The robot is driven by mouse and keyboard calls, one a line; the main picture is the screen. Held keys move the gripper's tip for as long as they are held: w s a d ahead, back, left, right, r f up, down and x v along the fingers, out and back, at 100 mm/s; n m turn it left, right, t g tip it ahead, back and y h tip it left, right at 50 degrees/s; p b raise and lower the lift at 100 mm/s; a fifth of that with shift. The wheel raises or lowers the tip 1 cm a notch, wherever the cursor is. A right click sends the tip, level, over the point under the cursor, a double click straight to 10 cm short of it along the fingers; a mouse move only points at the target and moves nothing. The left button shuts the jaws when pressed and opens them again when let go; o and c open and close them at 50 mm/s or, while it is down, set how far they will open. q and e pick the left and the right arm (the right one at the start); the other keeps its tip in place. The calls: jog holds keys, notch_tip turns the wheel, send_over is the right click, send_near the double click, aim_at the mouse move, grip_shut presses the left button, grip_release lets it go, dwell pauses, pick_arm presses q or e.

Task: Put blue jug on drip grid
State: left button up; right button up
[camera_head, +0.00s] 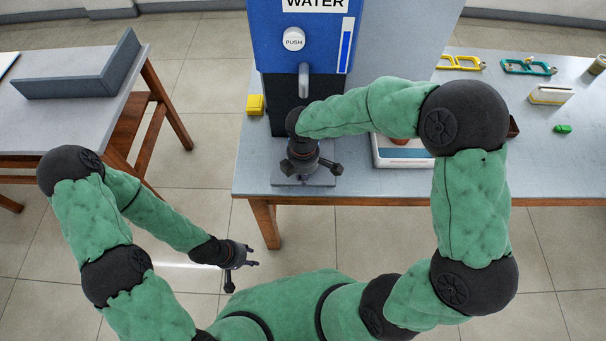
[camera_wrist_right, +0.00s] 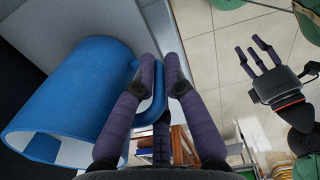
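In the head view this gripper (camera_head: 308,165) is in front of the blue water dispenser, above the grey drip grid (camera_head: 318,180), and the jug is hidden. I cannot tell whether the jug touches the grid. My left gripper (camera_head: 247,262) is open and empty, low in front of the table.
The water dispenser (camera_head: 265,45) has a white push button (camera_head: 294,39) and a grey spout (camera_head: 304,80). A yellow block (camera_head: 255,104) sits to its left. A white scale (camera_head: 385,160) is to the right, partly behind my arm.

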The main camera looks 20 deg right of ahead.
jog(key=shift+o, duration=1)
jog(key=shift+r, duration=0.15)
notch_tip(320, 180, up, 12)
jog(key=p, duration=0.4)
